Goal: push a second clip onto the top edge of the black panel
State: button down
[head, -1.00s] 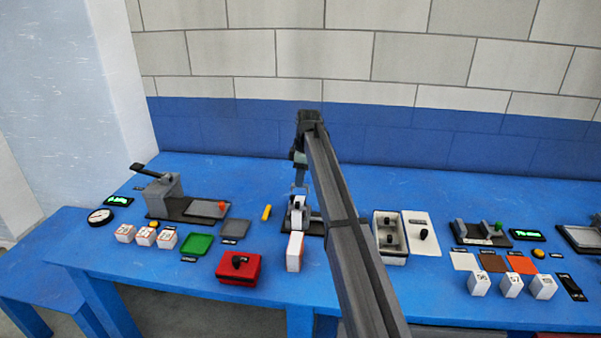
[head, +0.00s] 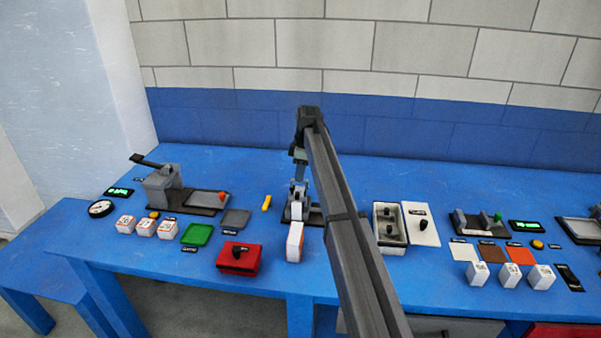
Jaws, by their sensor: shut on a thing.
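My gripper (head: 299,187) points down over a small dark fixture (head: 315,217) near the middle of the table. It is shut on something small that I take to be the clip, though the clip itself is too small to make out. Pale parts show at and just below the fingertips, against the fixture. The black panel's top edge cannot be told apart from the dark fixture and the gripper here. I cannot tell whether the clip touches the panel. My arm hides part of the fixture's right side.
A white and orange box (head: 295,242) stands just in front of the fixture. A yellow piece (head: 267,203) lies to its left, and a red box (head: 239,259) front left. The table behind is clear.

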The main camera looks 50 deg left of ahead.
jog(key=shift+f, duration=1.55)
dwell(1.4)
jog(key=c, duration=0.6)
grip_release()
jog(key=shift+r, duration=0.15)
jog(key=shift+r, duration=3.6)
